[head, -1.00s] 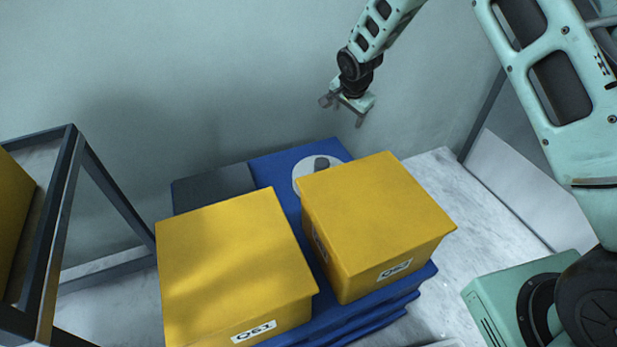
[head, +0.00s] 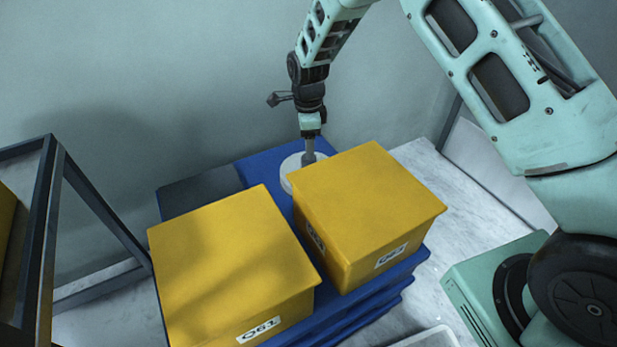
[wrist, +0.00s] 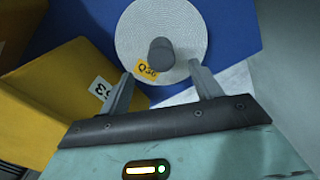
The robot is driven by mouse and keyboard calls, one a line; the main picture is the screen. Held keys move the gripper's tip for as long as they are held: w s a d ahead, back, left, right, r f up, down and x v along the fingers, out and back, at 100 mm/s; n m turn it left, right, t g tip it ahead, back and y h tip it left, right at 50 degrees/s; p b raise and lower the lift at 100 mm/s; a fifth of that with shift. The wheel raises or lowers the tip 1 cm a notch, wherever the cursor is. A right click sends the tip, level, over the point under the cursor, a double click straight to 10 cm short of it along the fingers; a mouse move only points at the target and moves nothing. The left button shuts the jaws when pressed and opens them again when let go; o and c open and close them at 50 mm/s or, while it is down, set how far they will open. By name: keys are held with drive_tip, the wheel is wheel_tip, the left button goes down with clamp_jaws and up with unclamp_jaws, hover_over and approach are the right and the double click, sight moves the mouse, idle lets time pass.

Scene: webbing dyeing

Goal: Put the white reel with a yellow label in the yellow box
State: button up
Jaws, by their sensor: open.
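A white reel (wrist: 190,22) with a dark centre hub and a yellow label lies on a blue surface in the wrist view. In the head view the white reel (head: 289,169) is partly hidden by a yellow box and my gripper. My gripper (head: 309,160) points down over the reel. In the wrist view my gripper (wrist: 162,84) is open, its two fingers apart near the reel's lower edge, with nothing between them. Two yellow boxes stand on the blue stack: the left box (head: 225,255), labelled Q61, and the right box (head: 365,200), whose label is hard to read. Their tops look closed.
The blue stack (head: 262,165) carries the boxes, with a dark grey patch (head: 200,190) at its back left. A dark metal frame (head: 50,240) stands at the left. A pale wall is close behind. A light tray edge (head: 430,338) shows at the bottom.

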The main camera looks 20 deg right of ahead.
sight(297, 161)
wheel_tip(297, 161, down, 7)
drive_tip(key=shift+d+f+b, duration=0.1)
drive_tip(key=shift+f+b, duration=0.1)
drive_tip(key=shift+b, duration=0.9)
drive_tip(key=shift+w+r, duration=0.1)
clamp_jaws()
